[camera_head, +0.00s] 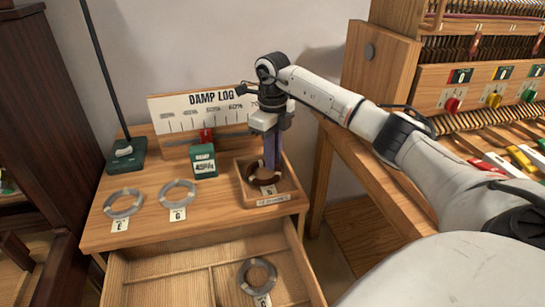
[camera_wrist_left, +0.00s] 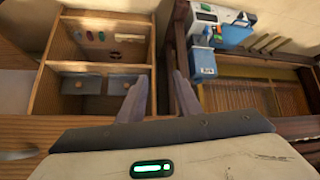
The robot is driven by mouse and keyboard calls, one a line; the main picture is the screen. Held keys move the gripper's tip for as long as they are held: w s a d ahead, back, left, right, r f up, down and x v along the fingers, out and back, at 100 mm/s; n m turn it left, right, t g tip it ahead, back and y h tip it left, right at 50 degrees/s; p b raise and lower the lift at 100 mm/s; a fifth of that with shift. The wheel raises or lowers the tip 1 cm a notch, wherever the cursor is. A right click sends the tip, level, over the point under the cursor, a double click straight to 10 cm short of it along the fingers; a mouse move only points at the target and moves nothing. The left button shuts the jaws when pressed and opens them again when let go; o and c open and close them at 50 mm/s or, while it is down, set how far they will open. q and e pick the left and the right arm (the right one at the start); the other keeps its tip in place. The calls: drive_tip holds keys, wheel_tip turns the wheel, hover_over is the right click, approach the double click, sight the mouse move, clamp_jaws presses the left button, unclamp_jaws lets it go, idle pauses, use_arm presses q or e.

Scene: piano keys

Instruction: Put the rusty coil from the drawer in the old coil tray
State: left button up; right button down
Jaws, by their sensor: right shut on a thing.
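The rusty coil (camera_head: 264,181) is a dark brown ring inside the small wooden coil tray (camera_head: 298,193) at the right end of the cabinet top. My right gripper (camera_head: 271,170) points down into the tray, its fingers shut on the coil. The fingers hide part of the ring; I cannot tell whether it rests on the tray floor. The open drawer (camera_head: 172,280) below holds a grey coil (camera_head: 257,276) with a paper tag. My left gripper (camera_wrist_left: 160,98) shows in the left wrist view, its fingers apart with nothing between them.
Two grey coils (camera_head: 123,203) (camera_head: 178,193) with tags lie on the cabinet top. A green box (camera_head: 204,166) and a damp log board (camera_head: 200,108) stand behind. A green-based lamp (camera_head: 126,156) is at the back left. The piano action (camera_head: 470,90) is at the right.

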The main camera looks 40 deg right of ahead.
drive_tip(key=shift+r, duration=0.1)
drive_tip(key=c, duration=2)
unclamp_jaws()
drive_tip(key=shift+c, duration=0.2)
wheel_tip(320, 180, up, 12)
drive_tip(key=shift+p, duration=0.4)
